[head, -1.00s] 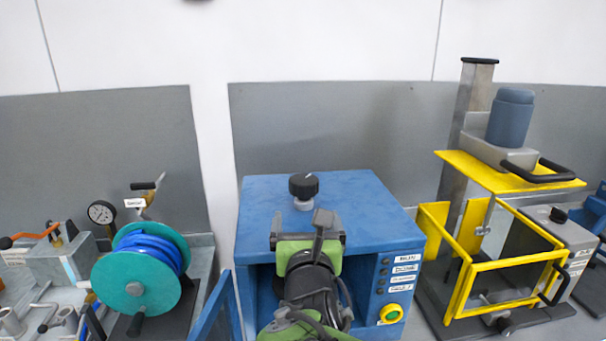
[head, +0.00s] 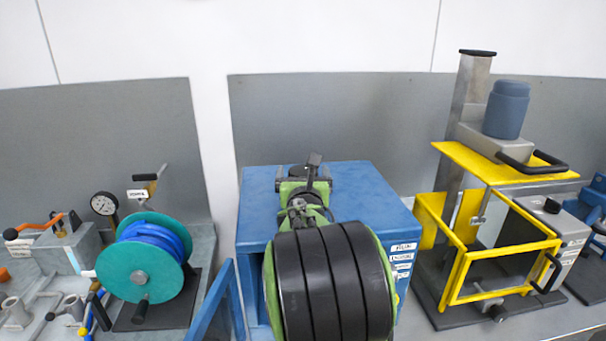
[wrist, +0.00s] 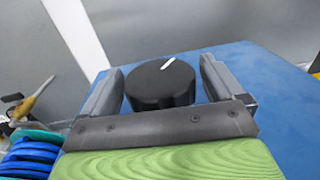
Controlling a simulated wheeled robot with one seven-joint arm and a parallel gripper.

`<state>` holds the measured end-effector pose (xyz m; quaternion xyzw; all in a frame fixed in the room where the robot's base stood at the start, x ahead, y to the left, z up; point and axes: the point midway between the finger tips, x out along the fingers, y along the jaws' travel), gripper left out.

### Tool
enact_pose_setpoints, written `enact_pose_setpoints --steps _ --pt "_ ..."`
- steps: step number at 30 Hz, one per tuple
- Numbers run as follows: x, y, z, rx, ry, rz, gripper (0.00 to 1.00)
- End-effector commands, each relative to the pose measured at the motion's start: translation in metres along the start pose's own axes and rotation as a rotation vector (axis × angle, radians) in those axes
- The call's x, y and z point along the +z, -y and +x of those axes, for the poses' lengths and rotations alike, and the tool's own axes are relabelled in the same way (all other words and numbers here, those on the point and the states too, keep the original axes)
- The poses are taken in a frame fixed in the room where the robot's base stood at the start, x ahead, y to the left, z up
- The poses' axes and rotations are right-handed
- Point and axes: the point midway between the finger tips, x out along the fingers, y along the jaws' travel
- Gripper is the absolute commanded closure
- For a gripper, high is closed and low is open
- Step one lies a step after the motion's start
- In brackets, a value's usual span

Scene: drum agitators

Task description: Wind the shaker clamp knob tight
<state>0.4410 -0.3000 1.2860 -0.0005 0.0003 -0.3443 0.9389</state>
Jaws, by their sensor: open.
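The clamp knob is a round black knob (wrist: 160,84) with a white pointer mark on top. It stands on the blue top of the shaker box (head: 365,190). In the wrist view it sits between the two grey fingers of my gripper (wrist: 160,88), with a small gap showing on each side. My gripper is open around it and level with it, seen from behind. In the head view my gripper (head: 303,182) and arm hide most of the knob; only a dark bit of its top shows.
A teal reel with blue hose (head: 145,265) stands to the left. A yellow-framed guard stand (head: 500,270) stands to the right. The shaker's blue door (head: 220,305) hangs open at its left. Labels show on the box's right front. A grey wall panel is behind.

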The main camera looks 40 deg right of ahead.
Motion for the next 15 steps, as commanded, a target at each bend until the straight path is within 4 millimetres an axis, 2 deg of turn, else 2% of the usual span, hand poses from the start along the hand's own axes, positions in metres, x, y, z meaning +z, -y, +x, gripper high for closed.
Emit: enact_pose_setpoints --steps 4,13,15 --pt "-0.0002 0.0001 -0.0004 0.0 0.0 0.001 0.06" --pt "-0.0003 0.0 -0.0007 0.0 -0.001 0.001 0.52" --pt "-0.0003 0.0 -0.0007 0.0 -0.001 0.001 0.56"
